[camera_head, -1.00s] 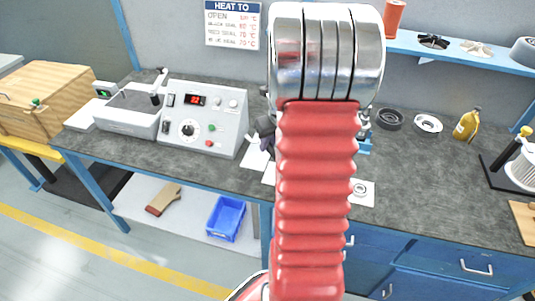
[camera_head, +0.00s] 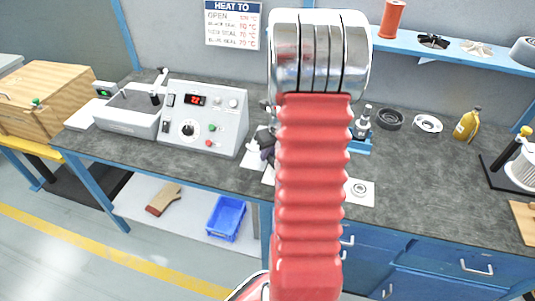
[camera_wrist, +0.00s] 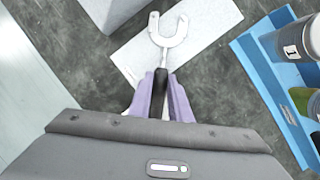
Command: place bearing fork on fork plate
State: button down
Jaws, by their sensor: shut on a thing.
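The bearing fork (camera_wrist: 168,32) shows in the wrist view, with a pale two-pronged U-shaped head and a black handle. My gripper (camera_wrist: 162,85), with purple fingers, is shut on the handle. The fork head is over a flat white plate (camera_wrist: 212,16), likely the fork plate. I cannot tell whether the fork touches it. In the head view, part of my gripper (camera_head: 265,140) shows left of my red arm, over white plates (camera_head: 254,160) on the bench. My arm hides the fork there.
A blue stand (camera_head: 360,146) with a grey cylinder stands close right of my gripper; it also shows in the wrist view (camera_wrist: 262,82). A heater unit (camera_head: 205,118) is to the left. A white card with a ring (camera_head: 359,190) lies near the front edge.

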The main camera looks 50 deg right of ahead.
jog(key=c, duration=1.6)
grip_release()
jog(key=shift+c, duration=0.2)
jog(key=v, duration=1.2)
jog(key=shift+w+a+r, duration=0.1)
jog(key=shift+w, duration=0.05)
